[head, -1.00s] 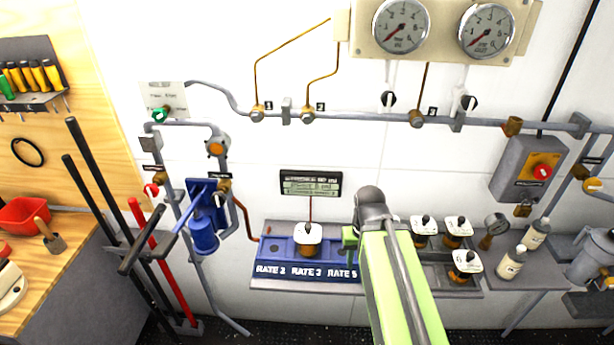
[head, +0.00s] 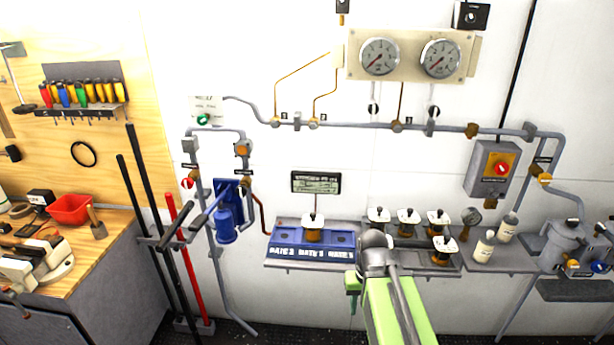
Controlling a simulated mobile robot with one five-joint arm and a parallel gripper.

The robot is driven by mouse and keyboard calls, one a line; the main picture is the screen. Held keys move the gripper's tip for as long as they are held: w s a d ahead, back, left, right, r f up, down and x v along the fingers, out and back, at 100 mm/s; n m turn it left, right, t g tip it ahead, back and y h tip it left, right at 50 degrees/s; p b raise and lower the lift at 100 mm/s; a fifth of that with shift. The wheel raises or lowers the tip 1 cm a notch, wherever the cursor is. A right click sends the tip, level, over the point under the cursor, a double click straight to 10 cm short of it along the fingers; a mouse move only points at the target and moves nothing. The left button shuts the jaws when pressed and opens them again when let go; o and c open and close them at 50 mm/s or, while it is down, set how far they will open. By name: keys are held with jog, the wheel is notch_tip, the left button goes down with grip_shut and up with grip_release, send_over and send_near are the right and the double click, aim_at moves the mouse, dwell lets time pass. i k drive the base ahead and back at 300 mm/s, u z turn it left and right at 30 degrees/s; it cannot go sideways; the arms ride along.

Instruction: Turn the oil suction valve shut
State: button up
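Several small valves sit on the grey pipework, and their labels are too small to read, so I cannot tell which is the oil suction valve. At the left are a green knob (head: 203,119), a red round handle (head: 187,184) and a brass valve (head: 246,182) by the blue hand pump (head: 226,224). At the right is a yellow-orange valve (head: 545,179). Low at the far right, a blue knob (head: 599,267) sits by a grey canister (head: 563,246). My green arm rises from the bottom centre; its grey joint covers part of the shelf. My gripper's fingers do not show.
A blue rack (head: 283,254) and a tray with several white-topped bottles stand on the wall shelf. Two gauges (head: 380,57) hang above. A switch box (head: 492,170) is at right. Long bars (head: 150,230) stand beside the wooden workbench (head: 110,232) at left.

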aim_at(187, 183)
jog(key=u, duration=0.35)
jog(key=i, duration=1)
jog(key=z, duration=0.1)
